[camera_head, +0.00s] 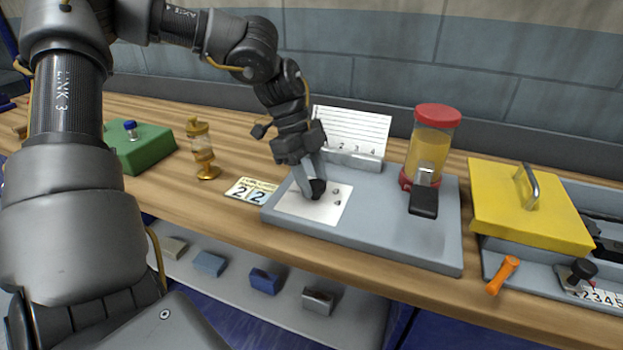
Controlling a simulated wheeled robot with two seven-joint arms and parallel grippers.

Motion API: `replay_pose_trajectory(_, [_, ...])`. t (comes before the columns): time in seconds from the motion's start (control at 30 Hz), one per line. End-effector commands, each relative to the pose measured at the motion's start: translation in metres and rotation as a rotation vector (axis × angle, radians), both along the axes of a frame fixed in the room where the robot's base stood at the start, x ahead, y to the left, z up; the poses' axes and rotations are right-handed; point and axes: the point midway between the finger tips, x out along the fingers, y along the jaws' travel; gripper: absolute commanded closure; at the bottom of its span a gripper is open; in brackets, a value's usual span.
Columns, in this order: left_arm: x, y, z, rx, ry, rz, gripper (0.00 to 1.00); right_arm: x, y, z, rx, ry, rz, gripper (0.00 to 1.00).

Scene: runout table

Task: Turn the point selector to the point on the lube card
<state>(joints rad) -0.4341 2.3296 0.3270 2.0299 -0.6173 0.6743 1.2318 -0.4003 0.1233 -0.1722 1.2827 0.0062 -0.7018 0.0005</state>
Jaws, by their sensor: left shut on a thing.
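My left gripper (316,186) comes down from above and is shut on a dark round knob (319,189), which looks like the point selector, on a white plate (300,205) with small grey dots. The fingers cover part of the knob, so its pointing direction is not clear. The plate lies on a grey base (385,225). A small cream card (251,190) showing two large 2s lies on the table left of the base. A lined white card (352,132) with a row of numbers stands in a holder behind the plate. My right gripper is not in view.
A red-capped amber reservoir (432,145) with a black lever stands on the base. Right of it are a yellow lidded box (530,210), an orange handle (503,275) and another knob with a numbered strip (590,292). A glass oiler (202,150) and green block (140,147) stand left.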

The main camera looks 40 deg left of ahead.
Motion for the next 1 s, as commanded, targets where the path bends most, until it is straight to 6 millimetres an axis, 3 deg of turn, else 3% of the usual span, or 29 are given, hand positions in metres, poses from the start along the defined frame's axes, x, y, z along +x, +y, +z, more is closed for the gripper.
replay_pose_trajectory(0.5, [0.0041, -0.0004, 0.0002, 0.002, 0.0, -0.413, 0.83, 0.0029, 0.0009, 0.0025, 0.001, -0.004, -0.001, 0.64])
replay_pose_trajectory(1.0, [0.0049, -0.0006, 0.0001, 0.002, -0.002, -0.55, 0.83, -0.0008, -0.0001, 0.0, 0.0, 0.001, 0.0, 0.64])
